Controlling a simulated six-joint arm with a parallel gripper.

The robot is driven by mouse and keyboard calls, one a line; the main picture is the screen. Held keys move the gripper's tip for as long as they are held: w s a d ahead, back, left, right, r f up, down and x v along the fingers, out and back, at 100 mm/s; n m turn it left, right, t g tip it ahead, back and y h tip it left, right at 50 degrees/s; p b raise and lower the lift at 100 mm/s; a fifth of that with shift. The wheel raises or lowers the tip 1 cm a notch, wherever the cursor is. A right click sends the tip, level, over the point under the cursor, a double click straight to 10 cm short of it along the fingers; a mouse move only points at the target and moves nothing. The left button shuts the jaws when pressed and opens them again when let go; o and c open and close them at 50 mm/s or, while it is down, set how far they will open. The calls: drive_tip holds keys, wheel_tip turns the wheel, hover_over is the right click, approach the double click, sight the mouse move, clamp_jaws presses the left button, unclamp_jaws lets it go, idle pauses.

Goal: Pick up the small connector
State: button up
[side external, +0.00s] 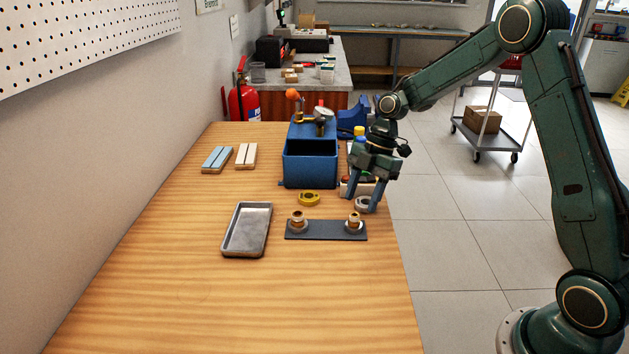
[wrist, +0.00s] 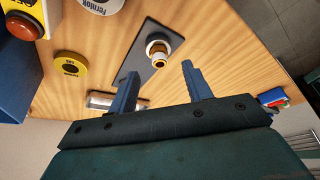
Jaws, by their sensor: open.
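Two brass fittings with pale collars stand on a dark grey plate (side external: 326,230): a left one (side external: 298,222) and a right one (side external: 354,222). I cannot tell which is the small connector. One fitting (wrist: 160,49) shows in the wrist view at the upper end of the plate (wrist: 149,34), ahead of the gap between my fingers. My gripper (side external: 363,203) is open, pointing down behind the plate near the right fitting. In the wrist view my gripper (wrist: 160,71) has nothing between its fingers.
A blue bin (side external: 310,166) and several small items stand behind. The table's right edge is close; its front is clear.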

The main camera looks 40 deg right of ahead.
sight(356, 214)
drive_tip(key=shift+x, duration=2.2)
drive_tip(key=shift+a, duration=0.1)
drive_tip(key=shift+r, duration=0.1)
drive_tip(key=c, duration=1.1)
